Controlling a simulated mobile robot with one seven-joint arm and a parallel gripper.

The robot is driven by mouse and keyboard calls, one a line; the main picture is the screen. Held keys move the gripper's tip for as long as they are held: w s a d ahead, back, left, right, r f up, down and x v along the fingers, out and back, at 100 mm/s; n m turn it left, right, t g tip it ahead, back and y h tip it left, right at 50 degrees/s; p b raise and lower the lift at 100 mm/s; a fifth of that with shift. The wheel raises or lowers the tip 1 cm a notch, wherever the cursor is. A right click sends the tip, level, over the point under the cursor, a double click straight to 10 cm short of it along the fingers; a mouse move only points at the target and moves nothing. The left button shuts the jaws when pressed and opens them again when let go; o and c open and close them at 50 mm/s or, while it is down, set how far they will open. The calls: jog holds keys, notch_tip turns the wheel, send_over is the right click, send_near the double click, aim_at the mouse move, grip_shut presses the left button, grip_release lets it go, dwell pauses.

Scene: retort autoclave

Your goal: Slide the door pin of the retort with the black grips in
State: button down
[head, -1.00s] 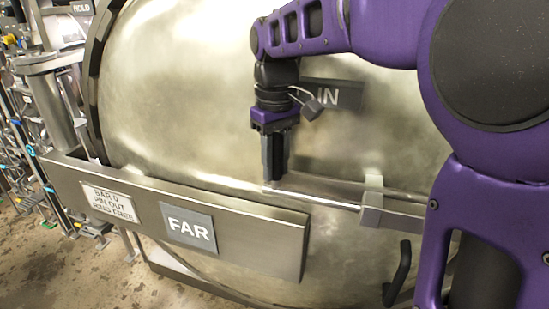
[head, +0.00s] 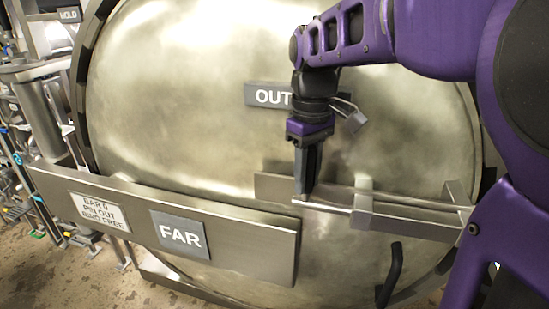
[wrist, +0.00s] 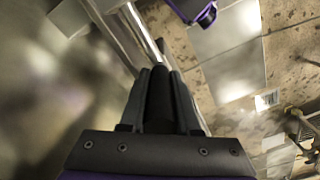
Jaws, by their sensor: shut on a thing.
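The door pin (head: 325,207) is a bright metal rod lying level across the retort door, running right into a bracket (head: 362,202). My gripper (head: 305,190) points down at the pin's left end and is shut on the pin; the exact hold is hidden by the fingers. In the wrist view, the fingers (wrist: 160,100) close around something dark. The pin's left end lies close to the upper right end of the steel bar marked FAR (head: 262,238). A black grip (head: 394,272) hangs on the door at the lower right.
The big round steel door (head: 190,90) fills the view behind my arm. A plate reading OUT (head: 268,95) shows left of my wrist, its right part hidden. A second label (head: 98,211) sits on the bar. Pipes and stands crowd the left; brown floor shows below.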

jog(key=shift+d, duration=0.25)
jog(key=c, duration=0.6)
grip_release()
jog(key=shift+s+d, duration=0.1)
jog(key=shift+r, duration=0.25)
notch_tip(320, 180, up, 17)
jog(key=p, duration=0.4)
